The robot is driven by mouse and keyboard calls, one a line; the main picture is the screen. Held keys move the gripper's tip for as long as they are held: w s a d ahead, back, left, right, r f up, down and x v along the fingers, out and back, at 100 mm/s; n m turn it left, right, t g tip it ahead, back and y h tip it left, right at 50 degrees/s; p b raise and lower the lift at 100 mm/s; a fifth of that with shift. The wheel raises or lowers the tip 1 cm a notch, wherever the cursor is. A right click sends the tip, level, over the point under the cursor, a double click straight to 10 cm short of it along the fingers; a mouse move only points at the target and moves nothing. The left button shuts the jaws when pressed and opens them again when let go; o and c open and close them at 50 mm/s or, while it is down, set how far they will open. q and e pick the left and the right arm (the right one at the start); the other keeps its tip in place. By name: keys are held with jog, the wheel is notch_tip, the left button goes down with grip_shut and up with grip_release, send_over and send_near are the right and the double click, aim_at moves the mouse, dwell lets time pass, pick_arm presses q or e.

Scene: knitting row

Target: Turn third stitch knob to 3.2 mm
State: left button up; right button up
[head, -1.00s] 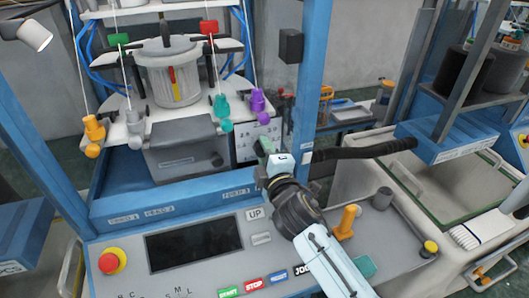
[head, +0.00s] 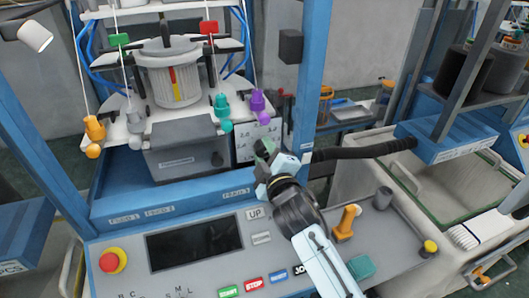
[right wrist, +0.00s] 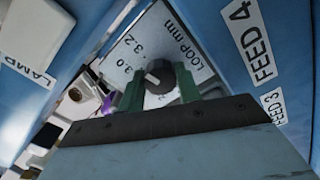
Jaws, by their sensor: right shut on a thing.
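My right gripper (head: 263,150) is at the dial plate (head: 271,130) behind the blue rail, beside the blue post. In the right wrist view its green fingers (right wrist: 160,88) stand on either side of a dark round stitch knob (right wrist: 161,72) and are shut on it. The knob's white pointer mark aims up and left, roughly towards the 3.0 on the dial plate (right wrist: 150,42); the exact reading is hard to tell. The printed 3.2 lies just above the 3.0. In the head view the gripper hides this knob. My left gripper is not in view.
FEED 4 (right wrist: 249,40) and FEED 3 (right wrist: 273,106) labels are on blue surfaces close to the hand. Yarn guides, including a purple one (head: 257,101), hang above.

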jog(key=o, duration=1)
jog(key=shift+c, duration=0.2)
jog(key=b+v, duration=0.1)
jog(key=v, duration=1.2)
jog(key=shift+s, duration=0.2)
